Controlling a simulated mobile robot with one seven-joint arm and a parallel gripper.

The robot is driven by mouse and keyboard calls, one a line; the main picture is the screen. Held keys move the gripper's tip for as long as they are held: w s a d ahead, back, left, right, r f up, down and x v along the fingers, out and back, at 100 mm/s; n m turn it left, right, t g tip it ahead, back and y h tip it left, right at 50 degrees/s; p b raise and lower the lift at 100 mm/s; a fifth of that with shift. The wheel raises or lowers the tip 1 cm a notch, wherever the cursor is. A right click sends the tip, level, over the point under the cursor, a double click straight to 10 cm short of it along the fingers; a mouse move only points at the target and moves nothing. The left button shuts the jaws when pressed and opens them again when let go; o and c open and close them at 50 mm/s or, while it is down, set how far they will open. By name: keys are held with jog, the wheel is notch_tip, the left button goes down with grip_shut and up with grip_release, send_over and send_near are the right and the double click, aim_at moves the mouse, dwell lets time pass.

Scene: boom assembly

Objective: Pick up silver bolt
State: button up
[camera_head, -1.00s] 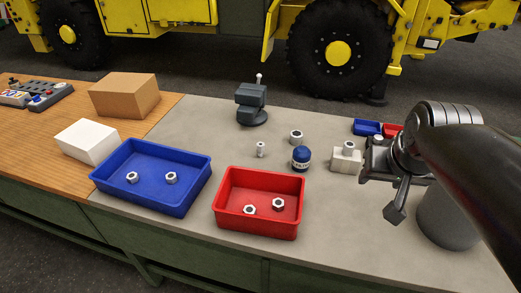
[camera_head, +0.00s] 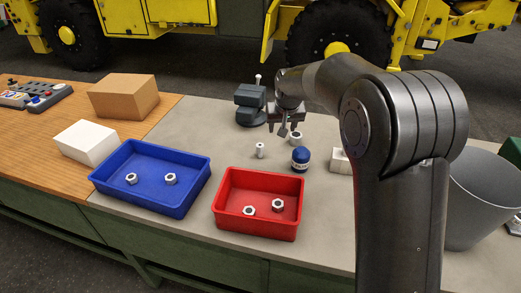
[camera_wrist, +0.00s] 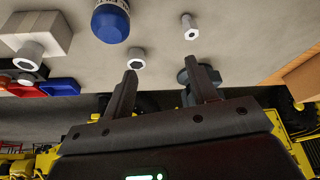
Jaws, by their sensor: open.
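A small silver bolt (camera_head: 260,150) stands upright on the grey bench top, between the trays and the vise. In the wrist view the silver bolt (camera_wrist: 190,27) shows its hex head, near the top and above the right finger. My gripper (camera_head: 288,131) is open and empty, above the bench near the nut and vise. In the wrist view nothing lies between its fingers (camera_wrist: 161,68).
A blue jar (camera_head: 300,159) stands right of the bolt. The grey vise (camera_head: 251,104) is behind, with a pin on top. A blue tray (camera_head: 150,207) and red tray (camera_head: 258,230) hold hex pieces in front. A white block (camera_head: 339,160) is partly hidden by my arm.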

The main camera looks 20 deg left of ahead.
send_near(260, 145)
jog(key=shift+n, duration=0.4)
jog(key=x, duration=0.3)
jog(key=d+x, duration=0.1)
jog(key=x, duration=0.1)
jog(key=shift+f, duration=0.25)
jog(key=shift+a+x, duration=0.25)
jog(key=shift+x, duration=1.1)
jog(key=shift+a+x, duration=0.2)
jog(key=shift+x, duration=1.15)
jog(key=shift+c, duration=0.3)
jog(key=shift+r, duration=0.1)
grip_shut()
jog(key=shift+r, duration=0.1)
